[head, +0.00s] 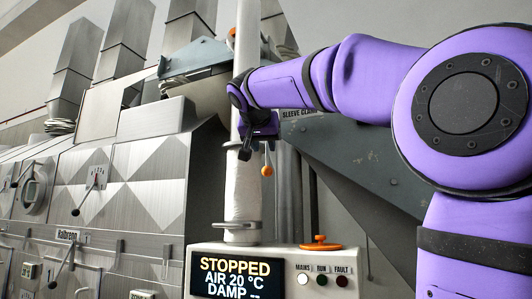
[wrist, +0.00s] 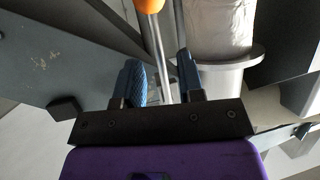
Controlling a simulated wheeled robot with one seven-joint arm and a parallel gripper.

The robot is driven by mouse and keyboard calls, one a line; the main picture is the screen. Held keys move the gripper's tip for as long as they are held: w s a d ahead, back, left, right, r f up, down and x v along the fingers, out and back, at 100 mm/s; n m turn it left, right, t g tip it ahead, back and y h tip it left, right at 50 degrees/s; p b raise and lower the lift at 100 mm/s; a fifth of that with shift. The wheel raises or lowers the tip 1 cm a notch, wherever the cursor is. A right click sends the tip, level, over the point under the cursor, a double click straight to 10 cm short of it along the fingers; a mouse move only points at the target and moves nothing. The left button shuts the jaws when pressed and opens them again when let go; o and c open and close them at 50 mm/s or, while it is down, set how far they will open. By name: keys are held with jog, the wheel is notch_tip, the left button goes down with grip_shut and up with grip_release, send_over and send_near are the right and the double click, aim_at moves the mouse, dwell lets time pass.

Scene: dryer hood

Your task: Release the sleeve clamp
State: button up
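The sleeve clamp sign (head: 298,114) is partly hidden behind my arm. Below it hangs a thin lever with an orange ball (head: 267,170), just right of my gripper (head: 247,150). In the wrist view my gripper (wrist: 160,66) has its two blue fingers apart. The metal lever rod (wrist: 153,45) runs between them, with space on both sides. The orange ball end (wrist: 150,5) is cut off at the top edge, beyond the fingertips. A white sleeve (head: 243,190) stands upright around the duct; it also shows in the wrist view (wrist: 218,28), beside a metal collar (wrist: 228,72).
A control box (head: 216,250) reads "STOPPED, AIR 20 °C, DAMP" and has an orange knob (head: 320,243) on top. A grey sloping bracket (head: 355,160) lies behind my arm. The metal dryer housing (head: 135,185) with several levers fills the left.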

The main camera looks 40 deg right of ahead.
jog(key=v, duration=0.6)
dwell(0.5)
jog(key=s+a+f+n+y, duration=0.3)
jog(key=s+a+f, duration=0.1)
jog(key=f, duration=1)
jog(key=s+a+f+n+g+y, duration=0.1)
jog(key=s+a+f+n+y, duration=0.3)
jog(key=f, duration=1.1)
jog(key=s+a+f+n+g+y, duration=0.1)
jog(key=s+a+f+n+y, duration=0.3)
jog(key=f, duration=1.1)
jog(key=s+a, duration=0.1)
jog(key=a, duration=0.1)
jog(key=shift+s+a, duration=0.3)
jog(key=shift+a, duration=0.05)
